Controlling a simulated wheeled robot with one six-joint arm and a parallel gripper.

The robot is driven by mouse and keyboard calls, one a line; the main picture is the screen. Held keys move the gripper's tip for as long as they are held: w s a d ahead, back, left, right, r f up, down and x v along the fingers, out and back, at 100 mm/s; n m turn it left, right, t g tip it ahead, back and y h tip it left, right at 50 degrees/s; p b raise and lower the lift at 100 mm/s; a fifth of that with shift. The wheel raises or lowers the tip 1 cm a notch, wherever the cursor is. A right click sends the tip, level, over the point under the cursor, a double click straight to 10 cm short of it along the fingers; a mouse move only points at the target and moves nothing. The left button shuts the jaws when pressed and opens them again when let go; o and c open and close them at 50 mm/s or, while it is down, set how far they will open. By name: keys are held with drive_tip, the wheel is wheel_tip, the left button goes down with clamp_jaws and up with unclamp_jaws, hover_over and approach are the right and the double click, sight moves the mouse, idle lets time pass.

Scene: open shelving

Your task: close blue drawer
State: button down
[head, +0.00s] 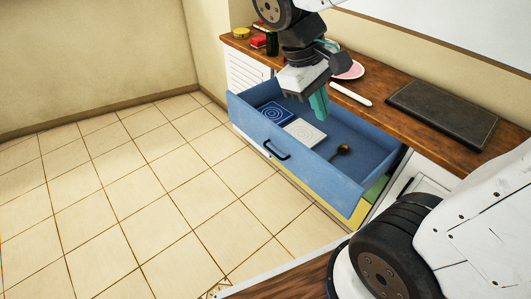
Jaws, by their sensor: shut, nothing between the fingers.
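The blue drawer (335,184) is pulled out from the cabinet below the wooden counter. Its black handle (278,152) is on the front panel, facing the tiled floor. Inside the drawer lie a blue patterned square (275,114), a white patterned square (304,133) and a brown spoon-like item (342,152). My gripper (320,104) points down above the open drawer, near its counter side. Its teal fingers are shut and empty. They appear apart from the handle; whether they touch the drawer's inside I cannot tell.
The wooden counter (375,112) holds a dark flat board (442,110), a pink plate (350,70), a white long item (351,94), a dark green jar (272,44) and a red item (258,41). A yellow panel (318,195) shows below the drawer. The tiled floor (130,190) is clear.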

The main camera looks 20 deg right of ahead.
drive_tip(key=w+a+f+n+h, duration=0.3)
drive_tip(key=w+f+n+h, duration=0.1)
drive_tip(key=w+f, duration=0.25)
drive_tip(key=w+a+f+n+h, duration=0.35)
drive_tip(key=w+f, duration=0.25)
drive_tip(key=w, duration=0.2)
drive_tip(key=w+a+f+n+t+h, duration=0.1)
drive_tip(key=w+a+f+n, duration=0.1)
drive_tip(key=f, duration=0.3)
drive_tip(key=w+a+f+n+t+h, duration=0.1)
drive_tip(key=w+a+f+n+t, duration=0.15)
drive_tip(key=f, duration=0.25)
drive_tip(key=n+t+h, duration=0.2)
drive_tip(key=n+t, duration=0.1)
drive_tip(key=n, duration=0.3)
approach(269, 150)
drive_tip(key=x, duration=0.6)
drive_tip(key=shift+w+d+f, duration=0.1)
drive_tip(key=shift+d, duration=0.3)
